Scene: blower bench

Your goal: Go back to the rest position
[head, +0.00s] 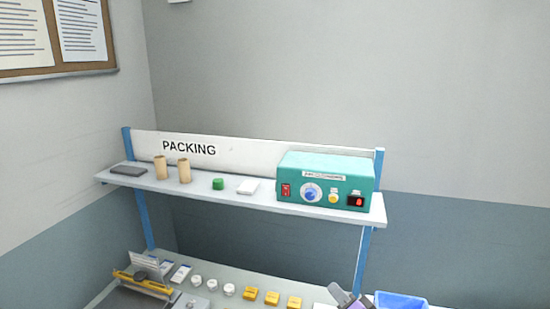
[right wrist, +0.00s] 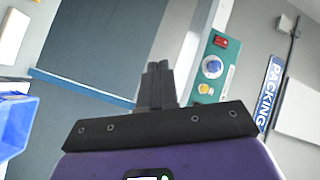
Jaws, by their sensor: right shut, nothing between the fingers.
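My right gripper (head: 346,297) shows at the bottom edge of the head view, right of the middle, at the front of the bench. In the right wrist view its dark fingers (right wrist: 157,85) are together with nothing between them. Past them stands the teal blower box (head: 325,182) with a red switch, a blue knob, a yellow button and a small lit display. The box sits on the right end of the upper shelf, apart from the gripper. My left gripper is in neither view.
The upper shelf (head: 230,196) also holds cardboard tubes (head: 184,170), a green cap (head: 218,184) and a white block (head: 248,186). Yellow blocks (head: 271,298) and white round pieces (head: 212,285) lie on the bench below. A blue bin (head: 400,301) is right of my right gripper.

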